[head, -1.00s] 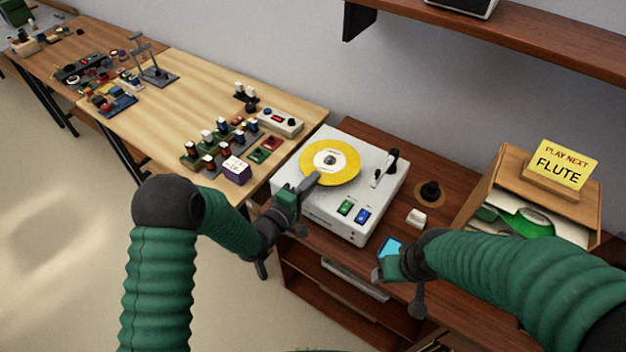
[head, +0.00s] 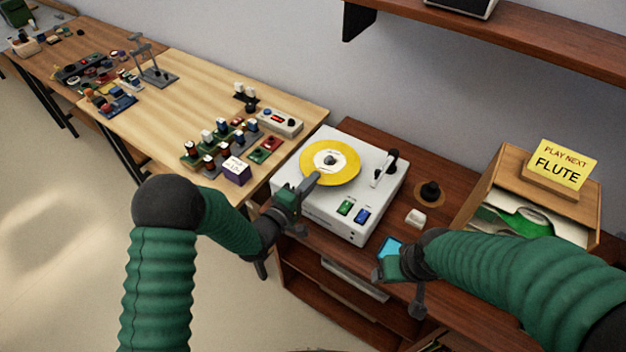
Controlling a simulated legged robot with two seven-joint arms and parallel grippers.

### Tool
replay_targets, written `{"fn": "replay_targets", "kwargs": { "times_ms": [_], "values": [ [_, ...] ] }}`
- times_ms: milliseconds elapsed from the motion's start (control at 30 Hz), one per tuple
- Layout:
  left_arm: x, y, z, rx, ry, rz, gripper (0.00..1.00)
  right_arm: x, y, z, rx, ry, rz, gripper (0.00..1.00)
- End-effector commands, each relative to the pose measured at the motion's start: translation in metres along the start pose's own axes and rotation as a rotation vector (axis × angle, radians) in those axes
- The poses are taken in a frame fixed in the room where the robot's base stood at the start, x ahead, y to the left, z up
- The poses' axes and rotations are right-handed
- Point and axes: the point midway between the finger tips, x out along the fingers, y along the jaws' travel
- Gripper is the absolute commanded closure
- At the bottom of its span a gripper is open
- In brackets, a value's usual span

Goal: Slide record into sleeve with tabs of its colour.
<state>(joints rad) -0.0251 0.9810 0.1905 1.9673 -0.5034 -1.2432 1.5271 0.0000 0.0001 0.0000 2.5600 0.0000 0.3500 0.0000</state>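A yellow record (head: 345,171) with a white label lies on the white turntable (head: 316,204). My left gripper (head: 312,183) is at the record's near left edge. Its fingers overlap the rim in the head view, and I cannot tell whether they are closed on it. A wooden crate (head: 468,212) at the right holds a white sleeve and a green disc or sleeve marking (head: 528,222). No tabs can be made out clearly. My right gripper (head: 385,262) is in front of the turntable's right side, by a light blue patch; its finger state is unclear.
A yellow "PLAY NEXT FLUTE" card (head: 562,164) stands on the crate. The tonearm (head: 385,168) is on the turntable's right side. A black knob (head: 430,192) and a small white block (head: 415,218) lie between turntable and crate. A light wood bench (head: 205,90) with several parts is at left.

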Motion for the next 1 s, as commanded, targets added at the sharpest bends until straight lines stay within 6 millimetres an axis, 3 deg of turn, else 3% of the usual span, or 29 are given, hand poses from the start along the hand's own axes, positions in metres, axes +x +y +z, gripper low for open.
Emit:
{"fn": "replay_targets", "kwargs": {
  "times_ms": [33, 633, 1000],
  "values": [
    [-0.002, -0.006, 0.001, -0.003, -0.001, -0.016, 1.0, 0.001, 0.0, 0.0, 0.0, 0.0, 0.0, 0.21],
    [-0.002, -0.005, 0.001, -0.004, -0.002, -0.017, 1.0, -0.001, 0.0, 0.0, 0.0, 0.0, 0.0, 0.21],
    [-0.003, 0.013, 0.0, -0.002, 0.0, -0.012, 1.0, -0.013, 0.0, -0.003, 0.0, 0.0, 0.0, 0.21]
  ]
}}
